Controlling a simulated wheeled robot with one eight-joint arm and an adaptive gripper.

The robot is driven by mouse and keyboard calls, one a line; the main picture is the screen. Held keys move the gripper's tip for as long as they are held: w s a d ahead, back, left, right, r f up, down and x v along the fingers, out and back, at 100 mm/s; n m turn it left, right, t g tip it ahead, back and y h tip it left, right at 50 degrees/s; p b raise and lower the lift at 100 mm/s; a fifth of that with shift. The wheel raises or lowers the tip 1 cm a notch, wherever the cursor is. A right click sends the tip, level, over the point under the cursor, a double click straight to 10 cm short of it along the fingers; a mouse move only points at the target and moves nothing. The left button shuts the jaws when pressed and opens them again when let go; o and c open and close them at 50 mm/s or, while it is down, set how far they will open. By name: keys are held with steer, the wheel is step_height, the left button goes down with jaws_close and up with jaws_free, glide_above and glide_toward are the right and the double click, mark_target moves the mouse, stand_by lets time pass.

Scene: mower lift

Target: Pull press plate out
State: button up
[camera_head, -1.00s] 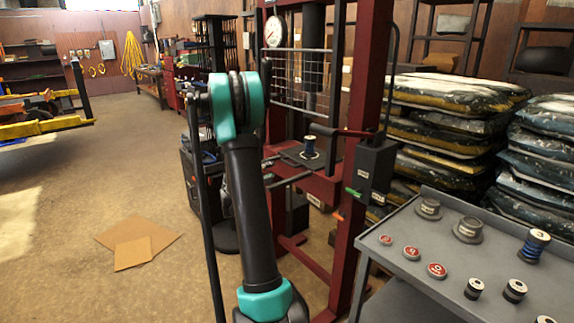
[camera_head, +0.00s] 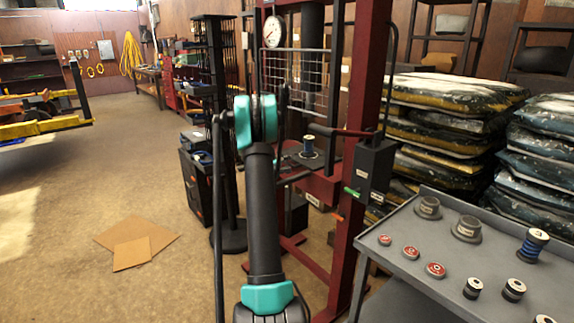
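The red press (camera_head: 352,190) stands in the middle with a wire guard and a gauge. A dark press plate (camera_head: 296,160) lies on its bed, partly hidden by my arm. A blue spool-shaped part (camera_head: 308,147) stands upright on or just above the plate; I cannot tell whether other pieces lie under it. My arm rises in front of the press with its teal joint left of the bed. My gripper is not visible; the far end of the arm is hidden behind its own links.
A grey cart (camera_head: 450,250) at the lower right holds several round parts and spools. A dark control box (camera_head: 375,165) with a lever is beside the press's right post. Stacked bags (camera_head: 450,120) are behind. Cardboard (camera_head: 135,241) lies on open floor at left.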

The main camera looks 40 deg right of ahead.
steer(key=shift+w+d, duration=0.1)
steer(key=shift+d, duration=0.15)
jaws_close()
stand_by(0.3)
